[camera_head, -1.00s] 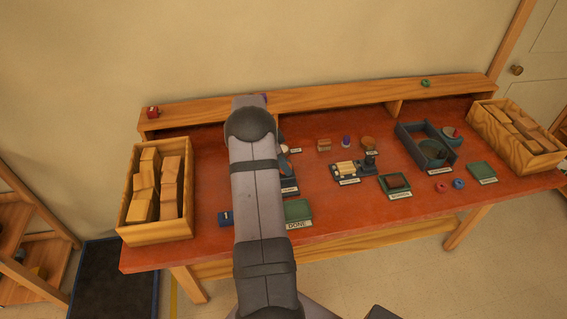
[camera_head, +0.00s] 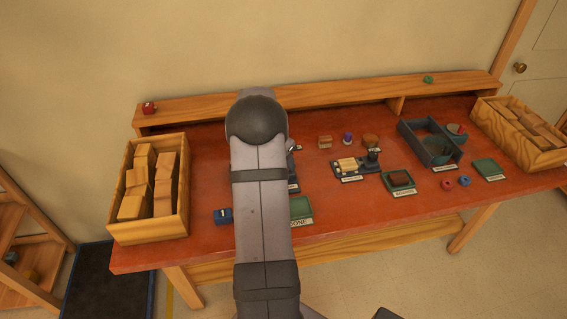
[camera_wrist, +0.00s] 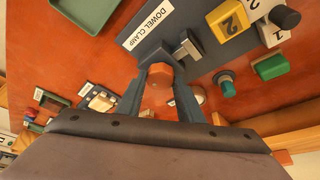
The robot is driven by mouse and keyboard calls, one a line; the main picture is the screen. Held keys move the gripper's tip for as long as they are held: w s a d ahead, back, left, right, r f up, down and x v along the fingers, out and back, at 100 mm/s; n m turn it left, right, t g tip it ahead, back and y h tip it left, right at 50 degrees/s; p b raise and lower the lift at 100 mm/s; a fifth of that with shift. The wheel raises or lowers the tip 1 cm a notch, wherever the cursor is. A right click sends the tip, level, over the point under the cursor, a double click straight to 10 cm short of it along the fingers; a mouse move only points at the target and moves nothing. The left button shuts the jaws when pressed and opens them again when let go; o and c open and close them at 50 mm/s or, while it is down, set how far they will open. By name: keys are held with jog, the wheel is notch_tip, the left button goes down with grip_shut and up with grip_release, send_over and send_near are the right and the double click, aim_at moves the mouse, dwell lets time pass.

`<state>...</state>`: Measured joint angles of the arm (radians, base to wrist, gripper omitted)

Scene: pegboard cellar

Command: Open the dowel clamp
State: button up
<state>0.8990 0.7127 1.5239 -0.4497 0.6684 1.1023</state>
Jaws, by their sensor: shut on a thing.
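The dowel clamp is a dark plate (camera_wrist: 207,50) with a white "DOWEL CLAMP" label in the wrist view, near the top middle. A small silver metal piece (camera_wrist: 187,45) stands on it. My gripper (camera_wrist: 157,57) is at the clamp, its two dark fingers converging beside the label. In the head view my arm covers my gripper and most of the clamp.
Wooden crates (camera_head: 183,205) stand at both ends.

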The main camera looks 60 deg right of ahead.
jog(key=shift+n, duration=0.6)
jog(key=o, duration=1.1)
jog(key=shift+c, duration=0.2)
jog(key=b+v, duration=0.2)
jog(key=v, duration=0.5)
jog(key=shift+s+r, duration=0.2)
jog(key=shift+a, duration=0.1)
